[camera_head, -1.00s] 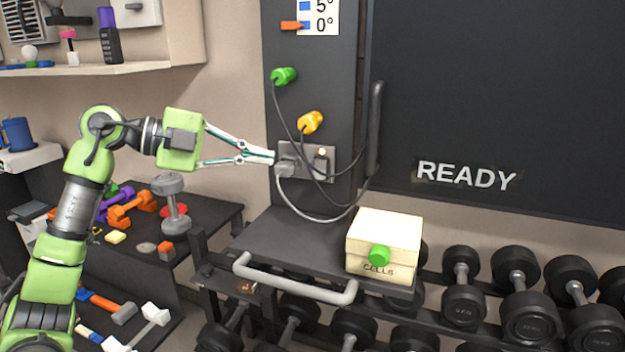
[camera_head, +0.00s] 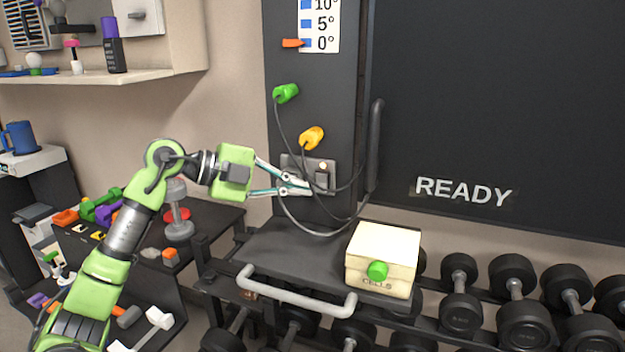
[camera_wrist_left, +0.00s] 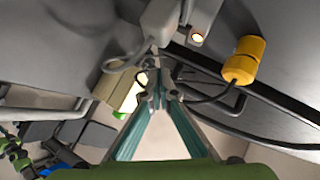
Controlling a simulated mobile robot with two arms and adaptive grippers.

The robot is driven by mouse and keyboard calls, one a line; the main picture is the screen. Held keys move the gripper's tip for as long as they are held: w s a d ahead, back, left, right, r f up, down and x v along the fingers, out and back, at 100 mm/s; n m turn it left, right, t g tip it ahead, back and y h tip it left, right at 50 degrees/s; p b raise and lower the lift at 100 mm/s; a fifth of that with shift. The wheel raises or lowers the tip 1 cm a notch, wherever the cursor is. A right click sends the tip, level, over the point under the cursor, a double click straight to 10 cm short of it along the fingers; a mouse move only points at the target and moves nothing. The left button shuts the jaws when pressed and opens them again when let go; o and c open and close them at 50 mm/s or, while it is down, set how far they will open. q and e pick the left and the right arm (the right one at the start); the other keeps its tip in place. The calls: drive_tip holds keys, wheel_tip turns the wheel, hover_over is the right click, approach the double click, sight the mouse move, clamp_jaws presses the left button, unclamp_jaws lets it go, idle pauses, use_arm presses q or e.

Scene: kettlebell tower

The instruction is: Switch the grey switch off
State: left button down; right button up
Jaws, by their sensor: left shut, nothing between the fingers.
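The grey switch (camera_head: 322,180) is on the right part of a grey plate (camera_head: 309,165) on the dark column, below a small glowing lamp (camera_head: 323,166). My left gripper (camera_head: 306,187) is shut and empty. Its tip is in front of the plate, just left of the switch in the head view; whether it touches is unclear. The fingers partly cover the plate's left part and the grey plug there. In the left wrist view, the shut gripper tips (camera_wrist_left: 160,92) show below the glowing lamp (camera_wrist_left: 197,38). My right gripper is not in view.
A green plug (camera_head: 286,93) and a yellow plug (camera_head: 312,138) with cables hang above the plate. A dark vertical handle (camera_head: 375,145) is to the right. A cream box (camera_head: 384,245) stands on the ledge below. Dumbbells are racked at the lower right.

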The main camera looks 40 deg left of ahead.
sight(321, 182)
use_arm(q)
drive_tip(key=w+f, duration=0.1)
drive_tip(key=w+p, duration=0.1)
drive_tip(key=w, duration=0.1)
drive_tip(key=w+f+p, duration=0.1)
drive_tip(key=shift+w+f, duration=0.35)
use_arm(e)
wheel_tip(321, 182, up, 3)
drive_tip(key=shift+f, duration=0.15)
use_arm(q)
drive_tip(key=shift+w+f+m+t+b, duration=0.35)
drive_tip(key=shift+t+b, duration=0.15)
drive_tip(key=shift+b, duration=0.7)
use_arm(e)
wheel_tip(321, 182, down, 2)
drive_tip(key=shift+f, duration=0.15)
use_arm(q)
drive_tip(key=shift+a, duration=0.1)
